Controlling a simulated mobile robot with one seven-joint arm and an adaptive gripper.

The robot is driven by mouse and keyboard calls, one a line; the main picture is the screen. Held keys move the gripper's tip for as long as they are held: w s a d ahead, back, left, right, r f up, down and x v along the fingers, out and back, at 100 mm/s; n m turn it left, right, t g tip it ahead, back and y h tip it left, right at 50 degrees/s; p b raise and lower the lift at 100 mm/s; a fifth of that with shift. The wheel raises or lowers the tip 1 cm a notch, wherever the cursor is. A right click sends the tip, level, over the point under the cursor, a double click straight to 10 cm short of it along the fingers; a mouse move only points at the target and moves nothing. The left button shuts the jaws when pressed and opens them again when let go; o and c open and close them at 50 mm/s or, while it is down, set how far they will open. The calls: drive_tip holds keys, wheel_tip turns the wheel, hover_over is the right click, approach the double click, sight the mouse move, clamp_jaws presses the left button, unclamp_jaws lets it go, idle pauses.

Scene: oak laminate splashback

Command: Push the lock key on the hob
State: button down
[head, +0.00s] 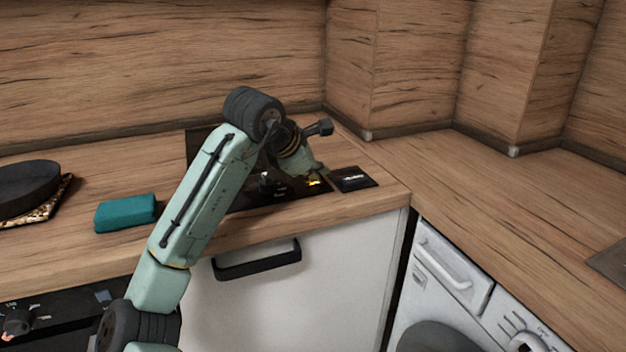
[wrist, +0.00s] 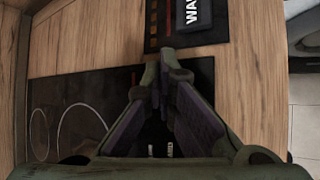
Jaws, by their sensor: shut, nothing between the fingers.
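The black glass hob (head: 245,200) is set into the worktop under my arm; in the wrist view its surface (wrist: 75,95) shows white cooking-ring outlines. My gripper (head: 316,176) is low over the right part of the hob. In the wrist view my gripper (wrist: 158,68) has its fingertips together, with nothing between them, near the hob's edge. I cannot tell whether the tips touch the glass. Small pale marks show between the finger bases. My fingers cover part of the hob, and I cannot pick out the lock key.
A small black panel with white lettering (head: 353,178) lies just right of the hob; it also shows in the wrist view (wrist: 193,14). A teal block (head: 126,213) and a black pan (head: 27,188) are to the left. The right worktop is mostly clear. A wooden splashback stands behind.

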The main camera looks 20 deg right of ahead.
sight(315, 183)
drive_tip(key=shift+r+p, duration=0.55)
drive_tip(key=shift+p, duration=0.05)
wheel_tip(315, 183, up, 6)
drive_tip(key=p, duration=0.6)
